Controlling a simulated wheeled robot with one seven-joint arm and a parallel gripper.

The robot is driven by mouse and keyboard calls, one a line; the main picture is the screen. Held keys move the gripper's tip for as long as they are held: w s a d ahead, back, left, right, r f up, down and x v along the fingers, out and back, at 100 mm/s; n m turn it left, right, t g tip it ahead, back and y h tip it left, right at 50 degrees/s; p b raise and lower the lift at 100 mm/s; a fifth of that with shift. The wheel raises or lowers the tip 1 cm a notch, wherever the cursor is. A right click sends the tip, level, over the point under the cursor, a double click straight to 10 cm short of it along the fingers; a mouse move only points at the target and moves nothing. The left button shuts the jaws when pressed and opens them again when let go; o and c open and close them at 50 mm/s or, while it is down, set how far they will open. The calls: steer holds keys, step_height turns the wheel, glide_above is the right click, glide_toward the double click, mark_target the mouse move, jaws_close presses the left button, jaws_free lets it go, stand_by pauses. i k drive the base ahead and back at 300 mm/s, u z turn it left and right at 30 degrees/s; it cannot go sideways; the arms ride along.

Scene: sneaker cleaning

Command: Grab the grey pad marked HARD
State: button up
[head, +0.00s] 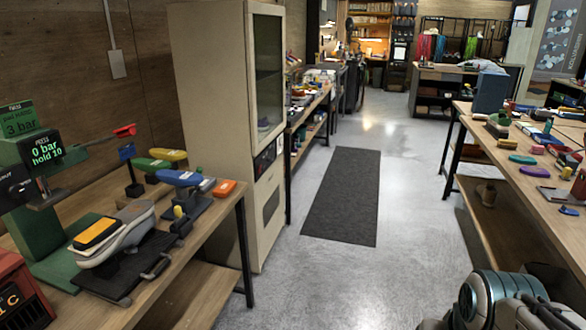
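I cannot make out the word HARD on any object in the head view, so I cannot tell which thing is the grey pad. On the left bench, a shoe (112,247) lies on a dark plate beside the green press. An orange-topped dark block (97,233) rests on the shoe. A plain grey piece (136,208) shows just behind it, with no readable mark. Part of my arm shows at the lower right, far from the left bench. My gripper's fingers cannot be seen.
The press display (45,155) reads 0 bar, hold 10. Yellow, green and blue pieces stand along the left bench (205,237). A tall cabinet (215,130) stands behind it. A cluttered bench (475,118) is at right. A dark mat (345,195) lies on the open floor between.

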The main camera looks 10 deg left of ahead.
mark_target(208, 182)
steer(key=z, duration=0.15)
steer(key=i, duration=1.2)
steer(key=u, duration=1.15)
steer(key=i, duration=0.8)
steer(key=u, duration=0.9)
